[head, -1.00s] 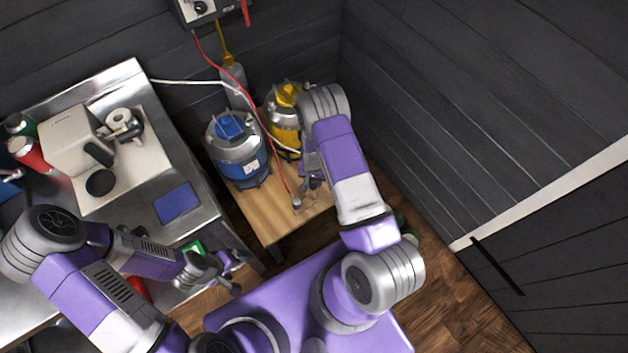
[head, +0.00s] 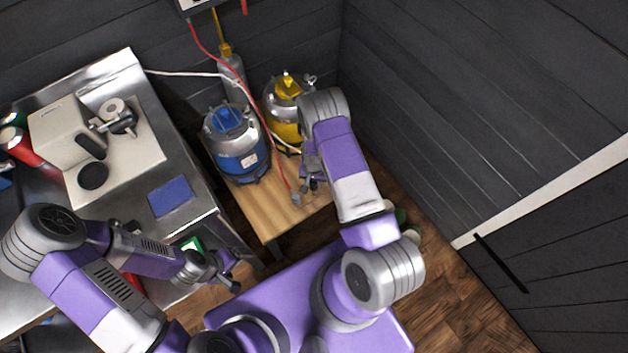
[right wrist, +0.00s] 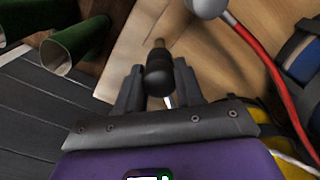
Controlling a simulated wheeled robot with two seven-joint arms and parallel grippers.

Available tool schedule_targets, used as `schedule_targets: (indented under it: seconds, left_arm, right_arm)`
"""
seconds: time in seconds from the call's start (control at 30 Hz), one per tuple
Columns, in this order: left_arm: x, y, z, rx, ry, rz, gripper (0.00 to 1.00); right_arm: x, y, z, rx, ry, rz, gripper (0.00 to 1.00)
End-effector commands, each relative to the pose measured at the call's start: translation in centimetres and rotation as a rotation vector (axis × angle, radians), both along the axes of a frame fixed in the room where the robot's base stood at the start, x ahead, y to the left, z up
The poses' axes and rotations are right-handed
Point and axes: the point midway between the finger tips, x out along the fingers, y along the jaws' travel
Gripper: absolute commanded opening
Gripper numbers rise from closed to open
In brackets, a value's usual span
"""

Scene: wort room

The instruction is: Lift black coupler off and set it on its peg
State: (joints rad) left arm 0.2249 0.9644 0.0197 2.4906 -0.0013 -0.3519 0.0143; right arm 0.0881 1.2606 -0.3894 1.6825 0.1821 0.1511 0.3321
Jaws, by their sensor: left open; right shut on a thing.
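The black coupler (right wrist: 158,75) is between the two fingers of my right gripper (right wrist: 160,88) in the right wrist view, with a brass-coloured stub at its far end. My right gripper (head: 313,182) is shut on it above the right part of the small wooden table (head: 247,207), in front of the yellow keg (head: 287,128). The coupler is too small and covered to make out clearly in the head view. I cannot tell whether it touches the table, and I cannot make out its peg. My left gripper (head: 230,272) is open and empty beside the steel counter.
A blue keg (head: 236,157) stands left of the yellow one. A grey coupler (right wrist: 205,6) on a red hose (right wrist: 262,55) is close to my right gripper. Green bottles (right wrist: 72,48) stand beyond the table edge.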

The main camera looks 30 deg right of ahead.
Motion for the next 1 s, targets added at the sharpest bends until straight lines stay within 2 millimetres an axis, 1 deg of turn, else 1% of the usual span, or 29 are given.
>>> schedule_targets:
  seconds: [0.27,0.6,1.0]
  left_arm:
    - [0.01,0.0,-0.1,0.0,0.0,0.0,0.85]
    - [0.0,0.0,-0.89,0.0,0.0,0.0,0.85]
    - [0.0,0.0,-0.86,0.0,0.0,0.0,0.85]
  right_arm:
    - [0.01,-0.01,-0.07,0.0,0.0,0.0,0.06]
    - [-0.02,0.01,-0.75,0.0,0.0,0.0,0.06]
    - [-0.02,0.01,-0.71,0.0,0.0,0.0,0.06]
